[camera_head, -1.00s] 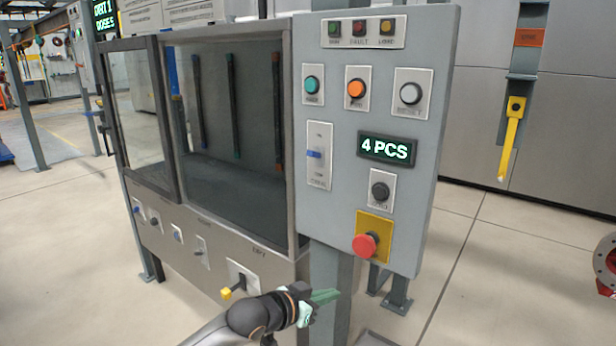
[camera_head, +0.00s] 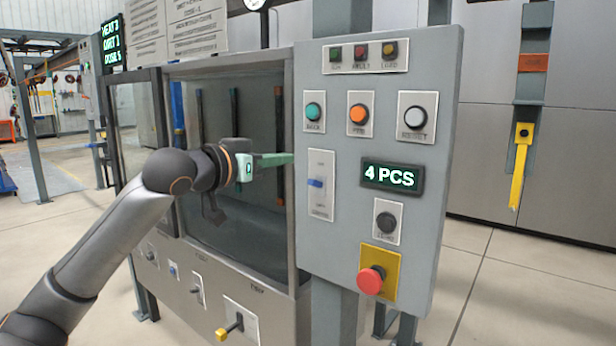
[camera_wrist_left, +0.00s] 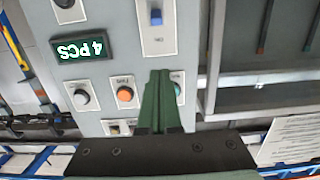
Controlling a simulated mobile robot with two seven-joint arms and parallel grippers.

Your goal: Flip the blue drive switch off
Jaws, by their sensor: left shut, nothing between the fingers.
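The blue drive switch (camera_head: 315,183) is a small blue handle on a white plate on the left part of the grey control panel (camera_head: 345,235). The handle sits near the middle of its plate. It also shows in the left wrist view (camera_wrist_left: 156,17), at the top. My left gripper (camera_head: 290,159) is shut and empty, its green fingers pointing right, a little above and left of the switch plate in the picture. In the left wrist view the shut fingers (camera_wrist_left: 160,80) partly cover the green button (camera_wrist_left: 178,88). They appear apart from the switch. My right gripper is not in view.
The panel carries an orange button (camera_head: 358,114), a white button (camera_head: 415,117), a black knob (camera_head: 386,221), a red emergency stop (camera_head: 370,280) and a display reading 4 PCS (camera_head: 391,178). A glazed cabinet (camera_head: 293,220) stands at left. A yellow-tipped lever (camera_head: 222,334) sticks out below.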

